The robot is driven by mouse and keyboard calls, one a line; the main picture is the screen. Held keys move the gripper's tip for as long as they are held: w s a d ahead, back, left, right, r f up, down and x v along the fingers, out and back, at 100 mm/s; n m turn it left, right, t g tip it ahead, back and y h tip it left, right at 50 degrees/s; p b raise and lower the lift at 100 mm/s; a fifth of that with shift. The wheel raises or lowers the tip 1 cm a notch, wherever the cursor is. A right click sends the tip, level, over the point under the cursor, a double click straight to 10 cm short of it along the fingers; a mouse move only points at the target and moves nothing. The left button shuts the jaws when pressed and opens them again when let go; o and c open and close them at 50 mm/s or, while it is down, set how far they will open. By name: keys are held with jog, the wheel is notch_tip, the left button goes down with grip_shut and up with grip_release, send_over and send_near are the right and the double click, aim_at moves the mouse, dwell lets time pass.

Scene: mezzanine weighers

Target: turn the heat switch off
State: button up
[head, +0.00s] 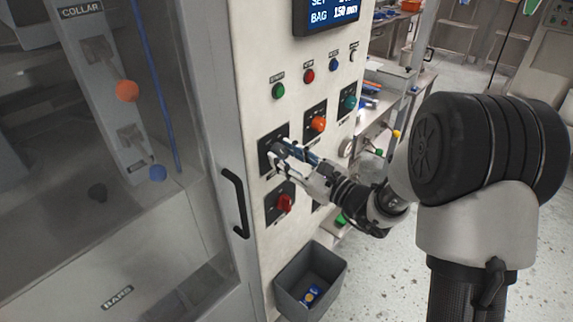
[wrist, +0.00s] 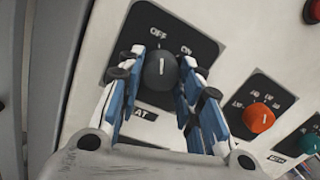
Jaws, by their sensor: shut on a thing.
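The heat switch is a black rotary knob (wrist: 160,72) on a dark plate (wrist: 194,40) marked OFF and ON. Only "AT" of its lower label shows, beside my finger. The knob's white line points nearly straight up in the wrist view, in line with OFF and to the left of ON. My gripper (wrist: 162,75) is shut on the knob, one blue-and-white finger on each side. In the head view my gripper (head: 278,155) reaches the switch plate (head: 265,148) from the right and hides the knob.
An orange knob (head: 318,124) and a teal knob (head: 349,103) sit to the right, a red knob (head: 284,204) below. Indicator lights and a display (head: 328,12) are above. A door handle (head: 238,203) juts out at left. A grey bin (head: 328,268) stands below.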

jog(key=shift+n+b, duration=0.4)
jog(key=shift+n, duration=0.1)
jog(key=o, duration=1.1)
jog(key=v, duration=1.2)
